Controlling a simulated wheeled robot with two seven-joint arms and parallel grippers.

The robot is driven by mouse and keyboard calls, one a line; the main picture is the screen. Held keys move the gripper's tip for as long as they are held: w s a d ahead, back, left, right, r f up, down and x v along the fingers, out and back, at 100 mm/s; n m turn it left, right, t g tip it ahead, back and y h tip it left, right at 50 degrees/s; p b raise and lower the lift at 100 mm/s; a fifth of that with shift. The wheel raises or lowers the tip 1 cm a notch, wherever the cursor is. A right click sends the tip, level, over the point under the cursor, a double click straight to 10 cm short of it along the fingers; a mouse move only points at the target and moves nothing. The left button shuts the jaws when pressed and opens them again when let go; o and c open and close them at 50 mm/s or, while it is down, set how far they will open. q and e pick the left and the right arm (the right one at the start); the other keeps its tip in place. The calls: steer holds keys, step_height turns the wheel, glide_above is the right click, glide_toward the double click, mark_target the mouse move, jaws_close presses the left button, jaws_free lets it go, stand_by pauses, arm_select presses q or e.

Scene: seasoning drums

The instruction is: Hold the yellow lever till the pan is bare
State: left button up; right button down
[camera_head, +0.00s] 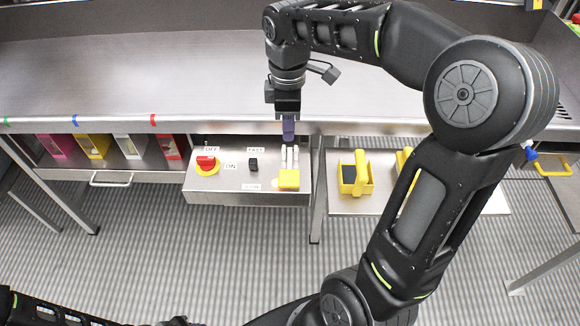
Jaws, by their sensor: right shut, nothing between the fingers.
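A grey control box (225,185) hangs under the front edge of the steel table. At its right end is a yellow block (289,179), which looks like the lever's handle, with pale upright pieces (290,157) just behind it. My right gripper (288,139) points down above these pale pieces, shut and empty. It looks apart from the yellow block; whether it touches the pale pieces I cannot tell. The pan cannot be made out for certain.
The box also has a red knob on yellow (206,163) and a black switch (253,165). The steel tabletop (150,75) is bare where it shows. Yellow scoop-like items (356,175) stand on a low shelf at right. Coloured bins (97,146) sit under the table at left.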

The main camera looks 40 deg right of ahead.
mark_target(289, 181)
steer(key=shift+f, duration=0.15)
step_height(289, 181, down, 14)
steer(key=shift+r+p, duration=0.1)
steer(key=shift+p, duration=0.7)
steer(key=f, duration=0.1)
steer(key=b, duration=0.1)
steer(key=f+b, duration=0.1)
steer(key=shift+s+a+f, duration=0.3)
steer(key=shift+s+f, duration=0.05)
steer(key=shift+s+r, duration=0.1)
steer(key=shift+s, duration=0.05)
steer(key=shift+s, duration=0.15)
stand_by(2.9)
stand_by(1.9)
